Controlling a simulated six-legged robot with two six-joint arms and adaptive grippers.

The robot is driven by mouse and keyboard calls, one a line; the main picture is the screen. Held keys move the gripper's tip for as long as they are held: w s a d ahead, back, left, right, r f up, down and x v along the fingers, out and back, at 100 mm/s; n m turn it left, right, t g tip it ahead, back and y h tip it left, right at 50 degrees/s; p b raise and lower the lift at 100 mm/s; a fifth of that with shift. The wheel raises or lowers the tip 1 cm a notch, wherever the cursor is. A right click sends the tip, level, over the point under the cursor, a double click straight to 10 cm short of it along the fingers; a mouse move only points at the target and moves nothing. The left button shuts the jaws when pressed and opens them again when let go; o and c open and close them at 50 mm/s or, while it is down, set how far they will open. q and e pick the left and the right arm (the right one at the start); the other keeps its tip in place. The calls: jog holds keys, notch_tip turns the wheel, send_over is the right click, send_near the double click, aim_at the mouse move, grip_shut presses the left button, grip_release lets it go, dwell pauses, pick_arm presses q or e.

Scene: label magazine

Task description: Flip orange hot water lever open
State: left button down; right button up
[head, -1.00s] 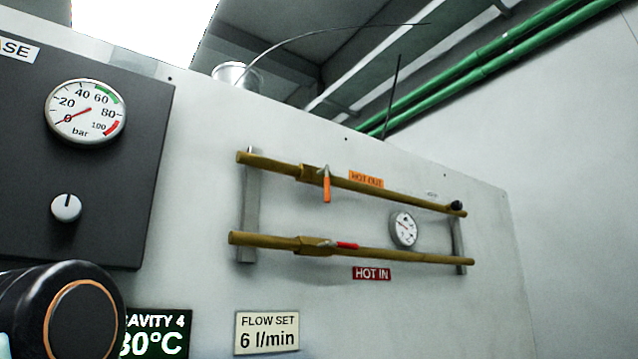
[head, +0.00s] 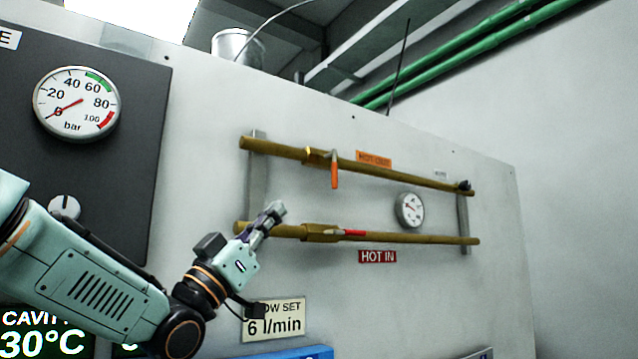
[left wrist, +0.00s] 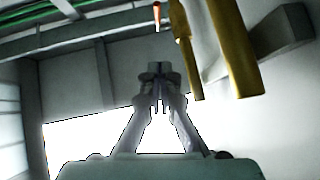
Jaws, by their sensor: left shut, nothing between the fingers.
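In the left wrist view the orange lever (left wrist: 157,14) shows at the top edge, beyond the fingers. My left gripper (head: 277,209) is shut and empty. It is in front of the panel, left of and lower than the orange lever, and apart from it. It also shows in the left wrist view (left wrist: 159,104), with its fingertips together. My right gripper is not in view.
A red lever (head: 352,233) lies along the lower brass pipe (head: 420,238), above the HOT IN label (head: 377,256). A small dial gauge (head: 409,210) sits between the pipes. The panel between the pipes, right of the gripper, is mostly clear.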

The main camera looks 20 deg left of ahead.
aim_at(333, 174)
pick_arm(q)
jog(key=w+d+f+p+x, duration=0.1)
jog(key=p+x, duration=0.5)
jog(key=x, duration=0.7)
jog(key=shift+w+d+f, duration=0.15)
jog(key=shift+w+f, duration=0.35)
jog(key=shift+f, duration=0.1)
jog(key=shift+d, duration=0.1)
jog(key=shift+s, duration=0.1)
